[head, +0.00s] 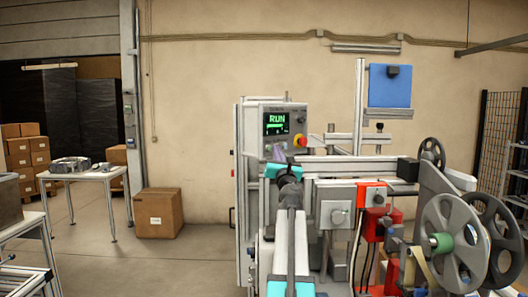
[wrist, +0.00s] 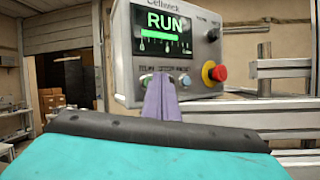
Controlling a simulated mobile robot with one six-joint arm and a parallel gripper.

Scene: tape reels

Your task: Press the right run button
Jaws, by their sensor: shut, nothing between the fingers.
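The grey control box (head: 289,118) stands on a metal frame, mid-picture in the head view. Its screen (wrist: 162,30) reads RUN in green. Under the screen in the wrist view is a row of small buttons with blurred labels. A greenish button (wrist: 146,80) shows at the left and a pale one (wrist: 185,80) at the right. My gripper (wrist: 163,80) has purple fingers, shut and empty, pointing at this row between those two buttons. The fingers hide the middle of the row. I cannot tell whether the tips touch the panel. In the head view my gripper (head: 276,152) is just below the box.
A red emergency-stop knob (wrist: 216,73) on a yellow base sits right of the button row, with a black knob (wrist: 213,34) above it. Metal rails (wrist: 280,70) run to the right of the box. Tape reels (head: 455,238) stand at the lower right in the head view.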

